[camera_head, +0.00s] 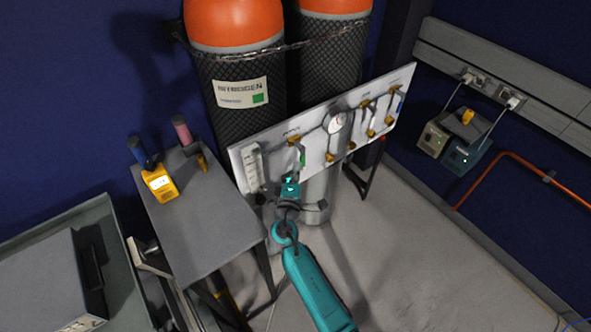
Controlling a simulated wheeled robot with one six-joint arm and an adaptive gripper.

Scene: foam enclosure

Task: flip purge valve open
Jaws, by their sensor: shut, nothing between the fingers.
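A white valve panel (318,128) stands in front of two gas cylinders. Brass fittings run along it, with a round gauge (337,121) near its middle. A brass valve (294,140) sits at the panel's left part under a small label, with a green part (303,158) just below it. The labels are too small to read, so I cannot tell for sure which valve is the purge valve. My gripper (291,178) is shut and empty, in front of the panel's lower left part, just below that left valve. Whether it touches anything is unclear.
A grey table (205,225) on the left holds a yellow meter (160,183). A cylinder labelled nitrogen (238,115) stands behind the panel. Wall boxes (466,142) and an orange pipe (500,165) are at right. The floor (430,260) at right is clear.

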